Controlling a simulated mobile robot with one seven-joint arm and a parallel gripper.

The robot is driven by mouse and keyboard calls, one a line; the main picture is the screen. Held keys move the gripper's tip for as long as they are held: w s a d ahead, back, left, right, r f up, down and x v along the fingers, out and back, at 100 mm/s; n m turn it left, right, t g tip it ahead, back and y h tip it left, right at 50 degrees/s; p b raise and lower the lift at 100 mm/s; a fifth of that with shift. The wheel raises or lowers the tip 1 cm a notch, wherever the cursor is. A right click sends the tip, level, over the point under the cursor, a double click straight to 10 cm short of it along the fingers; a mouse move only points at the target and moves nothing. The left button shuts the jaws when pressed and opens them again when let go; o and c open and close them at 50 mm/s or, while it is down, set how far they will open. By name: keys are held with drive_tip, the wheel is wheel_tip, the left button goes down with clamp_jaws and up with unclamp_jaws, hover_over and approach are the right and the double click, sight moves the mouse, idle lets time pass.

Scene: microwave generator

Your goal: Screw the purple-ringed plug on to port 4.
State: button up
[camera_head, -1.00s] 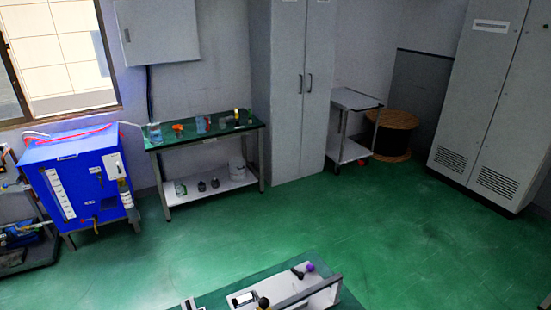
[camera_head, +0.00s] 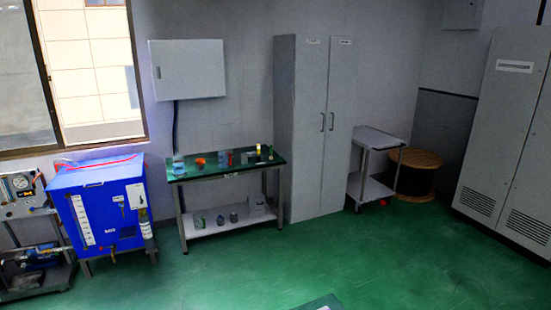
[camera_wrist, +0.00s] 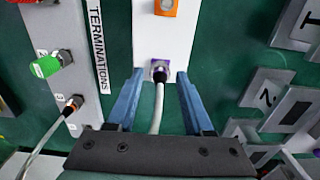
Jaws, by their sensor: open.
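In the wrist view, a dark plug (camera_wrist: 159,74) with a pale grey cable (camera_wrist: 157,108) sits at a purple square (camera_wrist: 168,65) on a white block (camera_wrist: 163,38). A ring on the plug itself is hard to make out. My gripper (camera_wrist: 161,80) is open, with one blue finger on each side of the plug and cable, apart from them. At the left, a pale panel (camera_wrist: 62,22) carries a green plug (camera_wrist: 46,65) and an orange-ringed plug (camera_wrist: 72,105) with a cable. Port 4 cannot be made out.
A "TERMINATIONS" label (camera_wrist: 97,45) lies beside the panel. In the head view, a blue cabinet (camera_head: 100,215) and a green-topped bench (camera_head: 225,170) stand along the wall.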

idle(0.3)
clamp_jaws()
drive_tip(key=shift+r, duration=0.2)
idle(1.3)
drive_tip(key=shift+r+p, duration=2.85)
drive_tip(key=shift+p, duration=0.4)
drive_tip(key=shift+s+d+f+b, duration=0.15)
drive_tip(key=shift+s+d, duration=0.1)
drive_tip(key=shift+d, duration=0.55)
drive_tip(key=shift+s+d+b, duration=0.1)
drive_tip(key=shift+s+d, duration=0.2)
drive_tip(key=shift+d, duration=0.45)
drive_tip(key=shift+s+d+f+b, duration=0.15)
drive_tip(key=shift+s+d, duration=0.1)
drive_tip(key=shift+d, duration=0.55)
